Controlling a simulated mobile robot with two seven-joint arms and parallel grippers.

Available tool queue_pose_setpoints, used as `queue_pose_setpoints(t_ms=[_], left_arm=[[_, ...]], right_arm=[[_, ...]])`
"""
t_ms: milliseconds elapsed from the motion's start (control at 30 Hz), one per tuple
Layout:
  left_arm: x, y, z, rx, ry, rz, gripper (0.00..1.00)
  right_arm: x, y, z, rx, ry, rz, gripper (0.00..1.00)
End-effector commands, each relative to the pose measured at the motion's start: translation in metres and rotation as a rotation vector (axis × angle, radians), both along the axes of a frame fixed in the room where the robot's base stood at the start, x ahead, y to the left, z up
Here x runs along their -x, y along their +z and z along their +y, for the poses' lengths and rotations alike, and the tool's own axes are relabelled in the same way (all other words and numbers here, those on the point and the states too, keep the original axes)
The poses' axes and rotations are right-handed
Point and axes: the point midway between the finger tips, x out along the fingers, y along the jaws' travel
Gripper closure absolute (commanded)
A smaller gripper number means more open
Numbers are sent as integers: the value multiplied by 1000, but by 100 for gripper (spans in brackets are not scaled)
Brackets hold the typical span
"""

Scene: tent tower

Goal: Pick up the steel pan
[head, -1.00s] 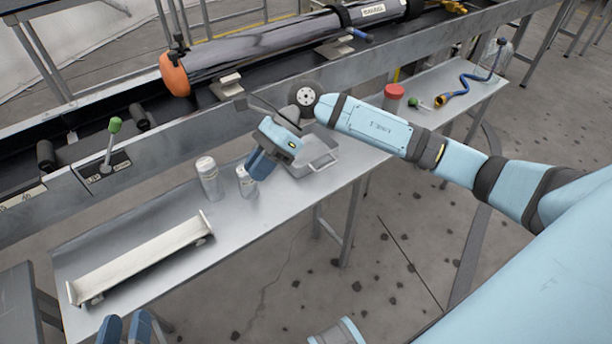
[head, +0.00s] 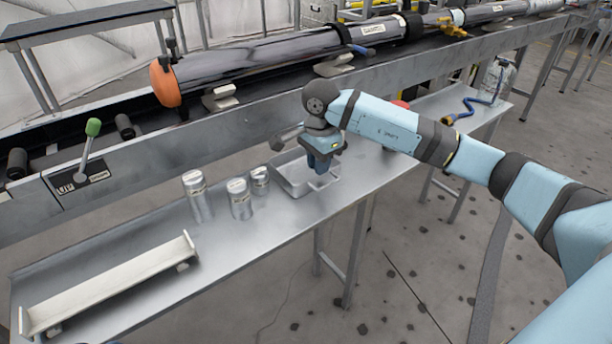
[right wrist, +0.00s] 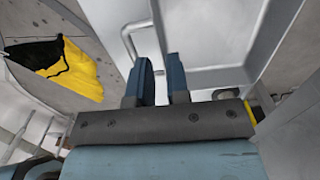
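The steel pan (head: 288,178) is a shallow rectangular tray with a looped end handle, resting on the metal side table. My right gripper (head: 321,170) points down at the pan's right end. In the right wrist view, the pan (right wrist: 212,42) fills the upper middle and right. I see no clear contact. The fingertips are partly hidden against the pan. My left gripper is out of view.
Several metal cans (head: 240,199) stand left of the pan on the side table (head: 235,250). A long cream rack (head: 110,283) lies at the table's left end. A red lid (head: 400,104) shows behind my right arm. The steel bench (head: 130,158) runs along the back.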

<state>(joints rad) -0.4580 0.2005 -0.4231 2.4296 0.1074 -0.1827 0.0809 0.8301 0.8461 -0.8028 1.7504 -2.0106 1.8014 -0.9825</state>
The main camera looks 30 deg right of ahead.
Motion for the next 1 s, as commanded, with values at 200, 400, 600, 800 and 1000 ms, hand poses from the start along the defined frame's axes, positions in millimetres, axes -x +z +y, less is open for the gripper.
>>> queue_pose_setpoints(t_ms=[200, 400, 600, 800, 1000], left_arm=[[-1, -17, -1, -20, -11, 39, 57], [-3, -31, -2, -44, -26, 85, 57], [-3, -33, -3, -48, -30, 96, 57], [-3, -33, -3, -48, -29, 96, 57], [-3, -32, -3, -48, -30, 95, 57]], right_arm=[[0, -27, 1, -4, -1, 2, 84], [-1, -51, 1, -2, -1, 0, 84], [-1, -54, 1, -1, 0, -2, 84], [-1, -54, 1, -2, 0, -1, 100], [-1, -53, 1, -2, 0, -2, 100]])
